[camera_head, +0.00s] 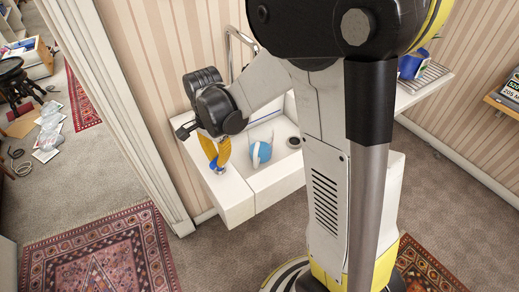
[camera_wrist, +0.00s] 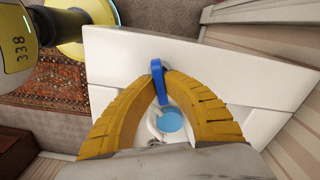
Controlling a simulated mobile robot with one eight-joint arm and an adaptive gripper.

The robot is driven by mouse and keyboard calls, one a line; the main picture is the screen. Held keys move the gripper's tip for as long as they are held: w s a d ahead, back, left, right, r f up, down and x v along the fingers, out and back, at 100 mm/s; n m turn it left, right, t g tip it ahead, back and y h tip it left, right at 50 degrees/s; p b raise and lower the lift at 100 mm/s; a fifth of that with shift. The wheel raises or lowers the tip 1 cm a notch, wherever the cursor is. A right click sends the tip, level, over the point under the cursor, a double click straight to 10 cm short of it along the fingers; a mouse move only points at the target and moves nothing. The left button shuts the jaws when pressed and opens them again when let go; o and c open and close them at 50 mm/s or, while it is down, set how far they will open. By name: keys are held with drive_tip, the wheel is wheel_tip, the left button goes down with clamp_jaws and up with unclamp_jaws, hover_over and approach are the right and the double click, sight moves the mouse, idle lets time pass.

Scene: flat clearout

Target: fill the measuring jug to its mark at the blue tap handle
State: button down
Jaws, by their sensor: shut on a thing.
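My gripper (camera_head: 217,163) is at the left front part of the white sink unit (camera_head: 237,197). Its yellow fingers are shut on the blue tap handle (camera_wrist: 157,82), which stands between the fingertips in the wrist view. The measuring jug (camera_head: 261,153) stands in the basin to the right of my gripper in the head view, with blue showing inside its pale rim. Whether water is running cannot be told.
A small dark round thing (camera_head: 294,142) is in the basin right of the jug. A blue vessel (camera_head: 411,65) stands on a rack at the right. A white door frame (camera_head: 128,110) is close on the left. Patterned rugs (camera_head: 100,252) lie on the open carpet.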

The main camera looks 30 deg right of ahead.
drive_tip(key=shift+n, duration=0.7)
drive_tip(key=m, duration=0.4)
drive_tip(key=shift+m, duration=0.7)
drive_tip(key=c, duration=1.3)
unclamp_jaws()
drive_tip(key=shift+o, duration=0.2)
